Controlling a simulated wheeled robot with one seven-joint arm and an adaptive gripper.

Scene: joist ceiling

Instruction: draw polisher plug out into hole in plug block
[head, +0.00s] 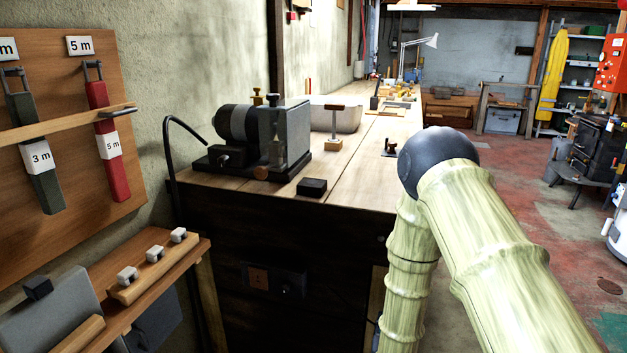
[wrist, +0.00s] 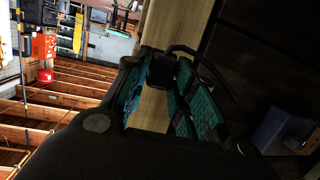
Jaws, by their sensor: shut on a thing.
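In the wrist view my gripper (wrist: 162,78), with teal finger pads, is shut on a small black piece that looks like the polisher plug (wrist: 185,72). A black cord curves away from it. The plug's far end and any hole by it are hidden. In the head view the gripper is out of frame; only my arm shows. The dark polisher (head: 250,135) stands on the bench, with a black cable looping down at its left. A wooden block (head: 152,270) with three pale pieces sits on the left shelf; I cannot tell whether it is the plug block.
A board (head: 75,225) with tagged red and dark holders hangs at left. Open red floor (head: 465,215) lies right of the bench.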

